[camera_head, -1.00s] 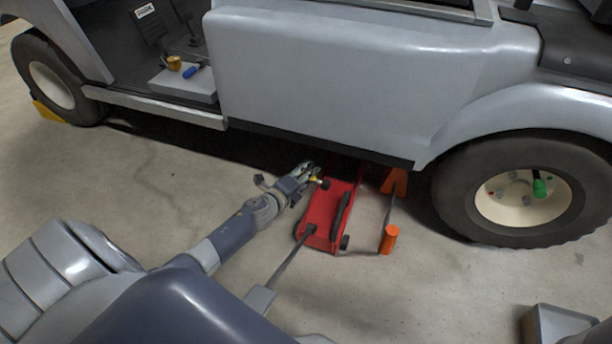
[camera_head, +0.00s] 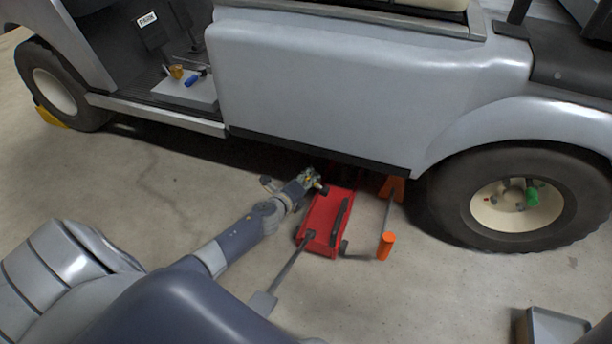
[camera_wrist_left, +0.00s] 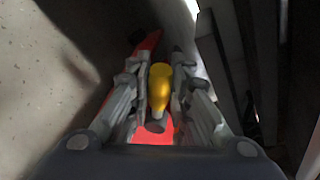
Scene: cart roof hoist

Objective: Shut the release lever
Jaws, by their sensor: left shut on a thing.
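The red floor jack (camera_head: 322,222) lies on the floor beside the cart, partly under its side. My left gripper (camera_head: 312,176) is at the jack's far left side, by the cart's lower edge. In the left wrist view, the release lever (camera_wrist_left: 160,84) has a yellow knob that stands between the two fingers, and the left gripper (camera_wrist_left: 160,90) is shut on it. The red jack body (camera_wrist_left: 150,133) shows below and behind the knob. How far the lever is turned cannot be told. My right gripper is not in view.
The grey cart (camera_head: 340,80) stands over the jack's far end. An orange jack stand (camera_head: 391,190) and an orange upright piece (camera_head: 385,245) are to the jack's right. The wheel (camera_head: 520,200) is further right.

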